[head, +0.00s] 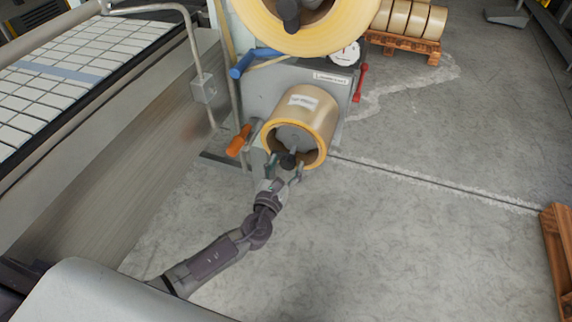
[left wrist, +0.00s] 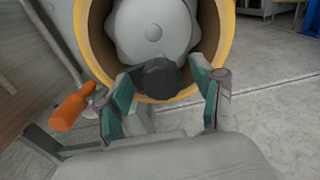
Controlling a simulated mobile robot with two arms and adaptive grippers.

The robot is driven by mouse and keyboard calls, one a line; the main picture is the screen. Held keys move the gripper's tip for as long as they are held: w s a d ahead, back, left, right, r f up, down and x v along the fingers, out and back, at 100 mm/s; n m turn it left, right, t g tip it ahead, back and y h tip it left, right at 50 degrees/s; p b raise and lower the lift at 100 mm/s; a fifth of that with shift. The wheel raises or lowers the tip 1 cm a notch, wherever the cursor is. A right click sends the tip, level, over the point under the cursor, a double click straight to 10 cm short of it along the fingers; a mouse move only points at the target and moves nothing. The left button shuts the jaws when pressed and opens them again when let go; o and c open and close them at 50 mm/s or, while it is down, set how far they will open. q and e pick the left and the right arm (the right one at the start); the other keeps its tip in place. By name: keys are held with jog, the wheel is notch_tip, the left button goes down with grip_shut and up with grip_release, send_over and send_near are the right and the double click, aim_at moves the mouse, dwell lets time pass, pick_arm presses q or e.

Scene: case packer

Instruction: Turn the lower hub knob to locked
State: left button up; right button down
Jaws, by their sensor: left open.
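The lower hub knob (head: 288,161) is a small dark knob at the front of the grey hub (head: 294,137) inside the lower tape roll (head: 317,103). In the left wrist view the knob (left wrist: 159,78) shows as a dark block in front of the round grey hub (left wrist: 152,30). My left gripper (head: 286,167) is open, with one finger on each side of the knob. In the left wrist view its teal-padded fingers (left wrist: 162,88) stand apart from each other; whether either touches the knob I cannot tell. My right gripper is not in view.
An orange handle (head: 239,140) sticks out left of the lower roll. A larger tape roll (head: 316,28) sits above, with a blue handle (head: 247,64) and a red lever (head: 360,83) nearby. A conveyor (head: 62,68) runs along the left.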

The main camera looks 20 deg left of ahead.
pick_arm(q)
jog(key=c, duration=1.1)
